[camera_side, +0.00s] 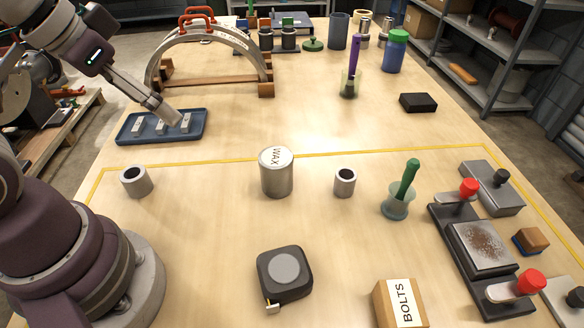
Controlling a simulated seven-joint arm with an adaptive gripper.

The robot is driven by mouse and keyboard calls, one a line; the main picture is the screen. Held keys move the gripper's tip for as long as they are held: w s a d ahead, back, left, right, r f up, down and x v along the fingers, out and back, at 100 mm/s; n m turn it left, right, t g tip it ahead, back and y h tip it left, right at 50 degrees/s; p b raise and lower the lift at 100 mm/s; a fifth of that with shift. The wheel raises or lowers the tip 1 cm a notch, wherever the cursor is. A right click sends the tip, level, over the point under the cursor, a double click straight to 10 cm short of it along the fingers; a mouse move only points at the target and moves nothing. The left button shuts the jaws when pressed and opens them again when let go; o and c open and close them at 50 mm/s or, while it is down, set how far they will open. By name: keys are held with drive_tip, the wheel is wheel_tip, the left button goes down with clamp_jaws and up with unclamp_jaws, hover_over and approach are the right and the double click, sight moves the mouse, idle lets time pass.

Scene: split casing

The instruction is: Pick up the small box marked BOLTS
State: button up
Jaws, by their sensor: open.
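The small box marked BOLTS (400,303) is a brown cardboard box with a white label, at the bottom edge of the view, right of centre. Its lower part is cut off by the frame. My gripper (174,120) is at the upper left, over a blue tray (127,134) that holds several small light blocks. It is open, and far from the BOLTS box. Whether its fingertips touch a block in the tray cannot be told.
A tape measure (285,274) lies left of the box. A clamp fixture (465,222) with red knobs stands to its right. An arch frame (208,45) stands behind.

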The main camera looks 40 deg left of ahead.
drive_tip(key=shift+o, duration=1.4)
